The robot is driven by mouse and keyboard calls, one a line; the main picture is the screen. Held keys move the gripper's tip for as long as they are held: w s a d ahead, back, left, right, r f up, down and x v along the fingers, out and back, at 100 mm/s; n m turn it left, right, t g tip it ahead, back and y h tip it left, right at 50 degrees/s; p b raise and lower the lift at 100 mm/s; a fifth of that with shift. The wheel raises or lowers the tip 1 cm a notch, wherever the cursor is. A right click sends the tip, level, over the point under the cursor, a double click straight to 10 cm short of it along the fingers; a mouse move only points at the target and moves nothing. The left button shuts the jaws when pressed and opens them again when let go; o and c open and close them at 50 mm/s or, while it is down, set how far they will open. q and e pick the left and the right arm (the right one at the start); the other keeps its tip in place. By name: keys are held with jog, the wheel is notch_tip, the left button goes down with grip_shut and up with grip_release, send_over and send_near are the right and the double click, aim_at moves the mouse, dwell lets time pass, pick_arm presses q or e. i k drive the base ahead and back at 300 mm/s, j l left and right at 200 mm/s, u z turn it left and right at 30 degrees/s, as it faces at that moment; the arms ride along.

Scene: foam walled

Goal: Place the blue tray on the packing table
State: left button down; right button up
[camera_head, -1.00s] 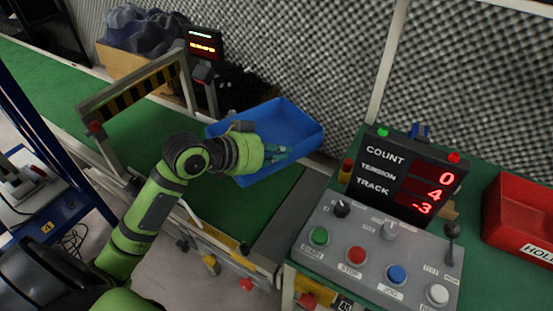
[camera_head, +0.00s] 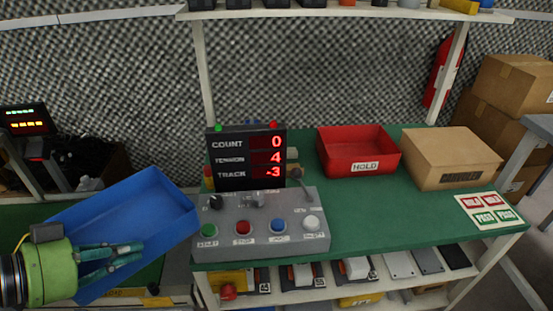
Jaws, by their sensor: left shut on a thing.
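The blue tray (camera_head: 158,202) is at the lower left of the head view, held tilted beside the left end of the packing table. My left gripper (camera_head: 128,253) is shut on the tray; its teal fingers lie over the tray's interior, and the exact grip is hard to see. The packing table (camera_head: 390,220) has a green top on a pale frame and fills the middle and right. My right gripper is not in view.
A grey control box (camera_head: 262,222) with a count display (camera_head: 245,158) stands on the table's left end. A red HOLD bin (camera_head: 357,150) and a cardboard box (camera_head: 450,157) stand at the back. A label sheet (camera_head: 488,212) lies at right. The front middle is clear.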

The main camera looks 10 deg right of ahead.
aim_at(385, 210)
jog(key=k+z, duration=0.15)
jog(key=z, duration=1)
jog(key=i+z, duration=0.5)
jog(key=z, duration=0.2)
